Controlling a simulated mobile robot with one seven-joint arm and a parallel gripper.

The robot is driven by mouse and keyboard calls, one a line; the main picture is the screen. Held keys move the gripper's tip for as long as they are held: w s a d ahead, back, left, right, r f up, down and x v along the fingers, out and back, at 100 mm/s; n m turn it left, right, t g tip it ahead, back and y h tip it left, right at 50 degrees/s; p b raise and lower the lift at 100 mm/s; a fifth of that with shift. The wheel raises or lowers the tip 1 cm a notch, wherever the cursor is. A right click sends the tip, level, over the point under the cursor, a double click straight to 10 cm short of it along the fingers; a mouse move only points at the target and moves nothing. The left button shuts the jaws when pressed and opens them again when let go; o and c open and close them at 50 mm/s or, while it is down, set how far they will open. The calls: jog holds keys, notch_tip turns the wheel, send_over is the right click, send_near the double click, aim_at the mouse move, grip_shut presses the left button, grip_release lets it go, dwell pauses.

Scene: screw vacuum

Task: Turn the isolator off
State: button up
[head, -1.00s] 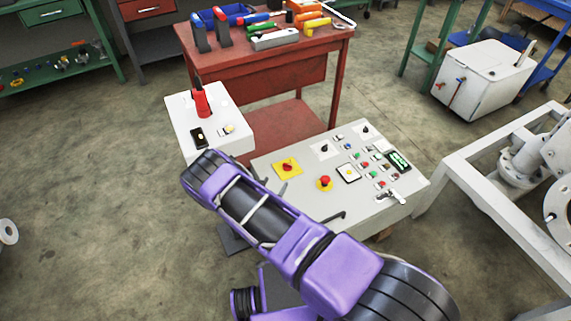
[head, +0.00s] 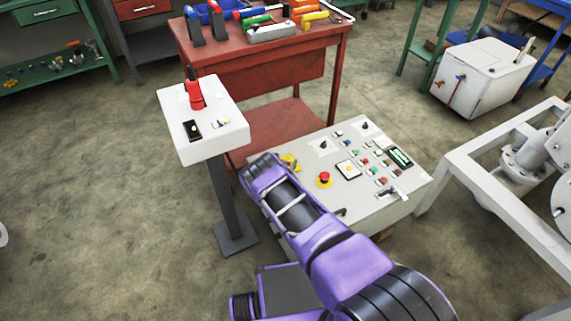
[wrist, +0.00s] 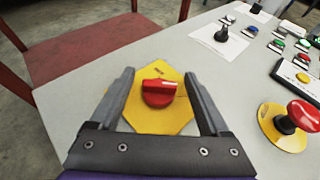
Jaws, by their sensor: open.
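The isolator is a red rotary knob (wrist: 159,93) on a yellow plate (wrist: 160,117) at the left part of the grey control panel. In the wrist view my gripper (wrist: 158,80) is open, with one finger on each side of the knob and apart from it. The knob's grip bar lies roughly crosswise in that view. In the head view my purple arm hides most of the isolator, and only a bit of its yellow plate (head: 291,161) shows past the arm's end. The fingers are hidden there.
A red emergency button (head: 325,177) on a yellow base stands right of the isolator. More switches and buttons fill the panel's (head: 369,208) right side. A white pedestal box (head: 222,141) stands to the left. A red workbench (head: 252,68) with tools is behind.

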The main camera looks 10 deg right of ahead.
jog(key=shift+w, duration=0.1)
jog(key=shift+c, duration=0.2)
grip_shut()
